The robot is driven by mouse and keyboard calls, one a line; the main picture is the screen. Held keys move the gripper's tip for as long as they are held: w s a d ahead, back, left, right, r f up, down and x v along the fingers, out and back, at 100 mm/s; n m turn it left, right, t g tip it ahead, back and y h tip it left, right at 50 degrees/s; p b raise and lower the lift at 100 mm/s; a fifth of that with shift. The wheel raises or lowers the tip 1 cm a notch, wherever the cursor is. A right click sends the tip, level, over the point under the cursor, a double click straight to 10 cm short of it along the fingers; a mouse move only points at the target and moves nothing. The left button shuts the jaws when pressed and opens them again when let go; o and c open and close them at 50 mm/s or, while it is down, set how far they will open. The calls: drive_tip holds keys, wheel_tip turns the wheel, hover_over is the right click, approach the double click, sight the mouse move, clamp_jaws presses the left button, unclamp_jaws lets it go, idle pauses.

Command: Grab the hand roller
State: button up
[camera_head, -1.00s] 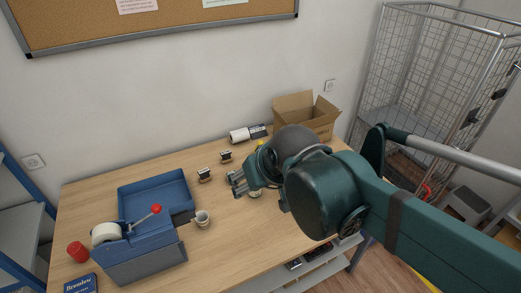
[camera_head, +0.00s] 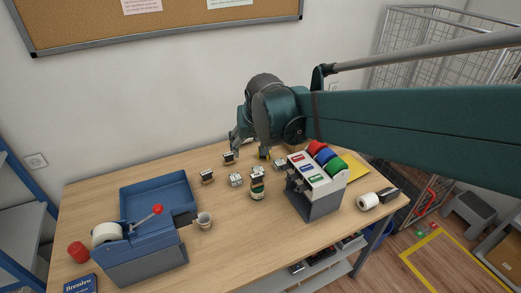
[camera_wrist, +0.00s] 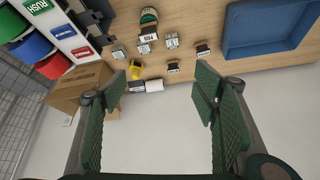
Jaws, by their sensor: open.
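My gripper (camera_head: 239,146) is open and empty over the back of the counter. In the wrist view, its fingers (camera_wrist: 163,88) are wide apart. A small yellow thing with a dark part, possibly the hand roller (camera_wrist: 136,68), lies near the left finger. Nothing touches the fingers.
A blue tray (camera_head: 156,190) and tape dispenser (camera_head: 140,250) stand at left with a cup (camera_head: 204,220). A cardboard box (camera_wrist: 75,87) is at the back. The front middle is clear.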

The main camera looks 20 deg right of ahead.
drive_tip(key=w+d+f+m, duration=0.1)
drive_tip(key=w+d+f, duration=0.25)
drive_tip(key=w, duration=0.25)
drive_tip(key=w+d+f+m+g+h+b, duration=0.1)
drive_tip(key=w+d+f, duration=0.1)
drive_tip(key=w+f, duration=0.3)
drive_tip(key=w+d+f+m, duration=0.1)
drive_tip(key=w+d+f, duration=0.15)
drive_tip(key=w, duration=0.45)
drive_tip(key=w+d+f+m, duration=0.1)
drive_tip(key=w+d+f, duration=0.3)
drive_tip(key=f, duration=0.3)
drive_tip(key=w+d+f+m+g+b, duration=0.1)
drive_tip(key=w+d+f, duration=0.4)
drive_tip(key=f, duration=0.3)
drive_tip(key=shift+w+f+m+g+h, duration=0.3)
drive_tip(key=shift+w+h, duration=0.1)
drive_tip(key=shift+w, duration=0.5)
drive_tip(key=shift+d, duration=0.15)
drive_tip(key=shift+x, duration=1.25)
drive_tip(key=shift+x, duration=2.6)
drive_tip(key=shift+w, duration=0.15)
